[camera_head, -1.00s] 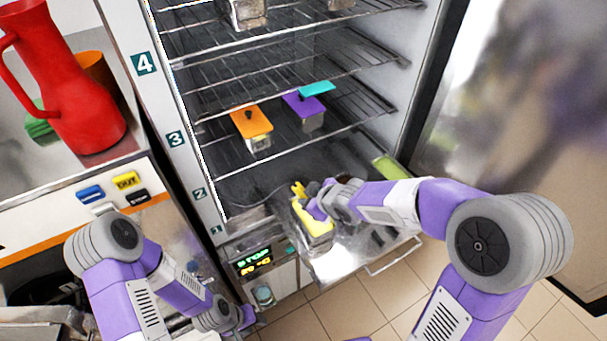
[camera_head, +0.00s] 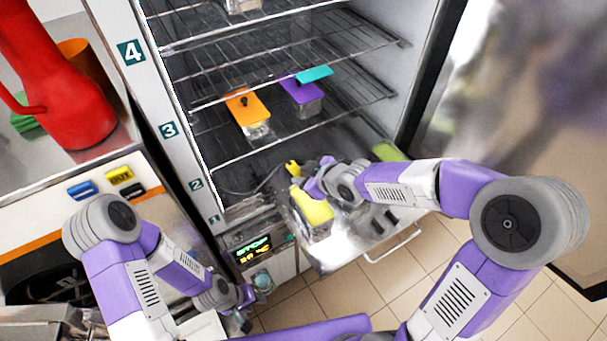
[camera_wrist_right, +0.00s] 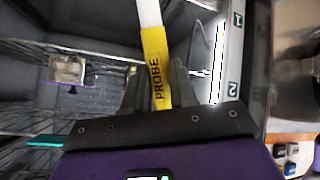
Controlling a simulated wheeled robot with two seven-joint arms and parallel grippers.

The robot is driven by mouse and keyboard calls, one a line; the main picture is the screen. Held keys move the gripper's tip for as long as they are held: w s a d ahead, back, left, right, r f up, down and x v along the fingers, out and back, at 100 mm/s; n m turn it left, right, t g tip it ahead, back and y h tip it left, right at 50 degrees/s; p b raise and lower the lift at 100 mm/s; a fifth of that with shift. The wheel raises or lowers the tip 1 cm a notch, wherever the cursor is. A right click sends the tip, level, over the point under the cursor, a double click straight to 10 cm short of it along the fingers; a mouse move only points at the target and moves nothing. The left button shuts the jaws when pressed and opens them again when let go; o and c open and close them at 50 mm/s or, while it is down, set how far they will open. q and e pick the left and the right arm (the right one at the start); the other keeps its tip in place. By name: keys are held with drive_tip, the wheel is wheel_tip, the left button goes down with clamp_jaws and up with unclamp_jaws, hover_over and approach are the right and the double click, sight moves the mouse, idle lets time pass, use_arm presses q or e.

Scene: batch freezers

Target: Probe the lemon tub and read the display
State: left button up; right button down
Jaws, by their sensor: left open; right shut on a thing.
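My right gripper (camera_head: 308,178) is shut on the yellow probe handle (camera_head: 293,168), which reads PROBE in the right wrist view (camera_wrist_right: 156,68). A thin cable runs from the probe leftward into the cabinet. The lemon tub (camera_head: 312,210) has a yellow lid and stands on the pulled-out bottom drawer, just below the right gripper. The probe tip is hidden in the head view, so I cannot tell whether it touches the tub. The display (camera_head: 252,250) shows green STOP over a yellow temperature line too small to read surely. My left gripper (camera_head: 246,296) is open, low in front of the cabinet.
An orange-lidded tub (camera_head: 246,106) and a purple-lidded tub (camera_head: 300,93) with a teal piece (camera_head: 315,73) stand on the shelves above. The drawer handle (camera_head: 395,245) juts out over the floor. A red jug (camera_head: 65,90) stands on the left machine.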

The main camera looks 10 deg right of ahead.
wheel_tip(320, 180, down, 10)
drive_tip(key=b, duration=0.9)
drive_tip(key=shift+f+b, duration=0.2)
drive_tip(key=shift+b, duration=0.15)
drive_tip(key=shift+r, duration=0.15)
idle(1.2)
wheel_tip(320, 180, up, 10)
drive_tip(key=p, duration=1)
idle(0.4)
